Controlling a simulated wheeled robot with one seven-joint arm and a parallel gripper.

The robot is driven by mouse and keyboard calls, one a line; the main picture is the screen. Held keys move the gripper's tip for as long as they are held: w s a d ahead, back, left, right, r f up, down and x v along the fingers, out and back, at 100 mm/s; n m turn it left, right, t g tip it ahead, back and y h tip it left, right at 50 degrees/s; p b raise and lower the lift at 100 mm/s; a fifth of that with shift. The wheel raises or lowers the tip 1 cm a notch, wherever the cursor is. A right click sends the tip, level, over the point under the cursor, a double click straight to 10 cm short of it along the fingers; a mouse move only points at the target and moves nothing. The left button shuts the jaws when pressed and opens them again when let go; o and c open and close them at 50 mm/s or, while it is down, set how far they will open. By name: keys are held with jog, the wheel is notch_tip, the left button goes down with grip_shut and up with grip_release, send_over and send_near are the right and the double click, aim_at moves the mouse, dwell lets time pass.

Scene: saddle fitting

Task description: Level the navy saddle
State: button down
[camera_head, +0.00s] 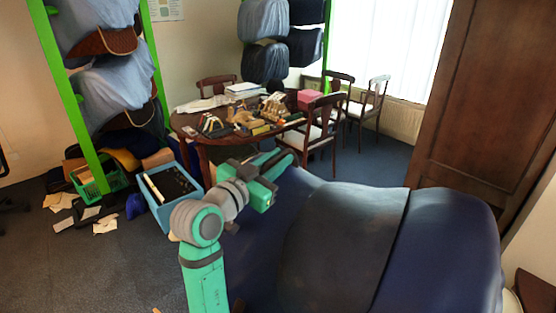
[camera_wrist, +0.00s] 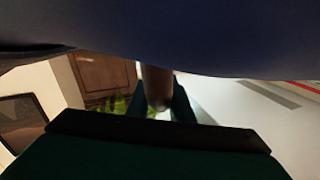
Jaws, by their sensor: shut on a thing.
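The large navy saddle (camera_head: 455,240) fills the lower right of the head view. A dark grey panel (camera_head: 345,240) lies across it. From here I cannot tell whether it is level. My gripper (camera_head: 278,165) is at the saddle's far left edge. In the wrist view the saddle's navy surface (camera_wrist: 180,35) spans the top. There my gripper's two dark fingers (camera_wrist: 160,105) are shut on a grey-brown rounded piece (camera_wrist: 157,85), which reaches up to the navy surface. I cannot tell whether this piece is part of the saddle.
Behind the saddle, a wooden table (camera_head: 205,142) holds tools and boxes, with chairs (camera_head: 322,130) around it. A blue crate (camera_head: 160,205) and a green basket (camera_head: 98,188) stand on the floor at left. A wooden cabinet (camera_head: 485,90) stands at right. Grey carpet is open at lower left.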

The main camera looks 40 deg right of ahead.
jog(key=shift+s+a+h, duration=0.15)
jog(key=shift+s+a, duration=0.05)
jog(key=shift+a, duration=0.4)
jog(key=shift+s+a+h, duration=0.15)
jog(key=shift+a, duration=0.45)
jog(key=c, duration=1.6)
grip_release()
jog(key=shift+c, duration=0.2)
jog(key=shift+a, duration=0.1)
jog(key=v, duration=1)
jog(key=shift+a, duration=0.3)
jog(key=shift+s+f, duration=0.1)
